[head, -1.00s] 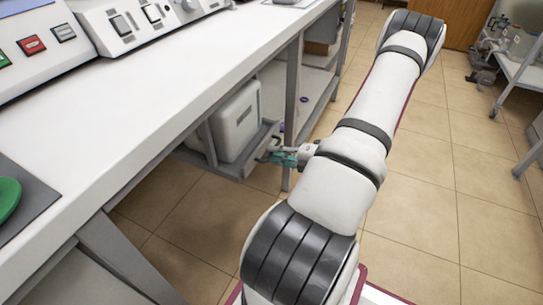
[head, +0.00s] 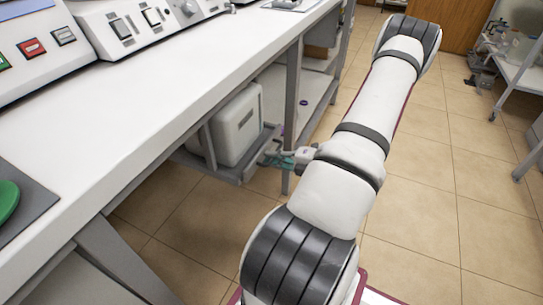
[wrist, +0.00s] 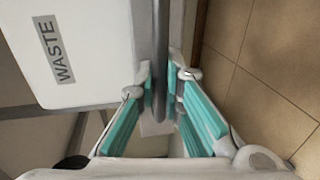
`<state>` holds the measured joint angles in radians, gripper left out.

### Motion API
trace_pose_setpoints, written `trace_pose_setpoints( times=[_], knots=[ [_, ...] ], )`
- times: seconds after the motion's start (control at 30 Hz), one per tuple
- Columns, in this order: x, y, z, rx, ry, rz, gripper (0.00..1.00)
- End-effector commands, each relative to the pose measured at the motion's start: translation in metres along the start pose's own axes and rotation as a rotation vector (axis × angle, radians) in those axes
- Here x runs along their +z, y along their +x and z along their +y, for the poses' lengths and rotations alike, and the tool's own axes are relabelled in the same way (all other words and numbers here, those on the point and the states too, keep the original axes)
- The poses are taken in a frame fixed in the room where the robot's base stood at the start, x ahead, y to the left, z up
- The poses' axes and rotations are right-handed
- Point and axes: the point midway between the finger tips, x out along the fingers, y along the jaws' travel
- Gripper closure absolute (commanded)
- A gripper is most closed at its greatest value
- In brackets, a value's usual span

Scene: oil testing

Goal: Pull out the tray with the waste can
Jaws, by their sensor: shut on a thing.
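The white waste can (head: 238,125) stands on a grey tray (head: 232,174) under the long bench in the head view. In the wrist view the can (wrist: 92,75) carries a grey label reading WASTE. The tray's far part is hidden under the bench.
The white bench top (head: 190,75) with instruments (head: 140,22) runs above the tray. A grey bench leg (head: 291,110) stands just beyond my gripper. The tiled floor (head: 430,200) to the right is open, with a cart (head: 520,80) at the far right.

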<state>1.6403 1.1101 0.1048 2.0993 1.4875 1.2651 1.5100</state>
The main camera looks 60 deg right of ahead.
Motion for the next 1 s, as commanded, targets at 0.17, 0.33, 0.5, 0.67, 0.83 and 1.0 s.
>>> trace_pose_setpoints(
  times=[0.17, 0.33, 0.5, 0.67, 0.83, 1.0],
  knots=[
    [0.0, -0.027, -0.005, -0.003, 0.001, -0.002, 1.0],
    [0.0, -0.067, -0.013, -0.005, 0.001, -0.004, 1.0],
    [0.0, -0.113, -0.023, -0.005, 0.002, -0.004, 1.0],
    [0.0, -0.155, -0.032, -0.004, 0.0, -0.003, 1.0],
    [-0.001, -0.193, -0.041, -0.004, 0.001, -0.003, 1.0],
    [0.0, -0.221, -0.047, -0.003, 0.0, -0.001, 1.0]
  ],
)
